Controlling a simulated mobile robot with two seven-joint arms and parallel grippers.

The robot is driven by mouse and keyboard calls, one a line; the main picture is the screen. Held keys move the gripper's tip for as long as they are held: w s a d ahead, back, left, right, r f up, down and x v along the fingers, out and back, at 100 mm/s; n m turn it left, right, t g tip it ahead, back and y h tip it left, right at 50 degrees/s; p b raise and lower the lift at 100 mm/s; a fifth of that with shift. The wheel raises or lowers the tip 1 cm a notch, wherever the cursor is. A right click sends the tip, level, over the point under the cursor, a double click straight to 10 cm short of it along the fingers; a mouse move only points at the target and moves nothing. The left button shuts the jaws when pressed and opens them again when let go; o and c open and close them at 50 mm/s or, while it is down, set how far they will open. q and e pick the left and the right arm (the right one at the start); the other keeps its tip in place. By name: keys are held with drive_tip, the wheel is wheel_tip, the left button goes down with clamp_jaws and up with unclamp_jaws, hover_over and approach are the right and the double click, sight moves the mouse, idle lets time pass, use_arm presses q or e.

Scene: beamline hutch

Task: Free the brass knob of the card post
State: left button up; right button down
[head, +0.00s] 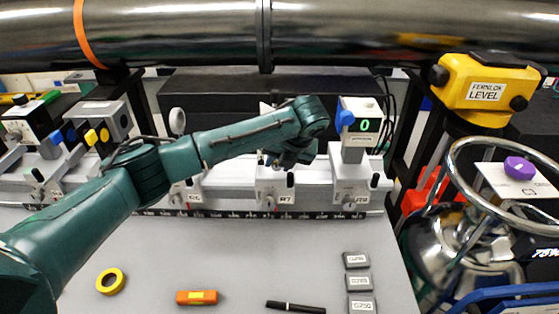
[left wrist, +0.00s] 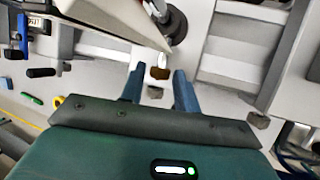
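My left gripper (head: 272,160) is over the middle carrier of the rail, the one with the R7 label (head: 284,199). A post on this carrier is largely hidden behind my left arm in the head view. In the left wrist view my left gripper (left wrist: 159,77) has its two blue fingers apart. A small brown, brass-like knob (left wrist: 160,73) with a white part above it shows between the fingertips. I see a gap on each side of it, and cannot tell its depth exactly. My right gripper is in neither view.
The R9 carrier (head: 352,180) with a display box (head: 360,120) stands close to the right. A dark beam pipe (head: 180,30) crosses above. On the bench lie yellow tape (head: 111,281), an orange block (head: 197,297), a black pen (head: 295,307) and grey labelled blocks (head: 358,282).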

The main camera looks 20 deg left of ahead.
use_arm(q)
drive_tip(key=shift+c, duration=0.4)
clamp_jaws()
drive_tip(key=shift+a+h, duration=0.1)
drive_tip(key=shift+h, duration=0.2)
drive_tip(key=h, duration=0.1)
drive_tip(key=t+h, duration=0.1)
drive_tip(key=shift+s+a+n+h, duration=0.1)
drive_tip(key=shift+a+n+h, duration=0.25)
drive_tip(key=shift+n+h, duration=0.05)
drive_tip(key=shift+a+n+t+h, duration=0.2)
drive_tip(key=shift+n+t+h, duration=0.15)
drive_tip(key=shift+h, duration=1.15)
drive_tip(key=shift+o, duration=0.4)
unclamp_jaws()
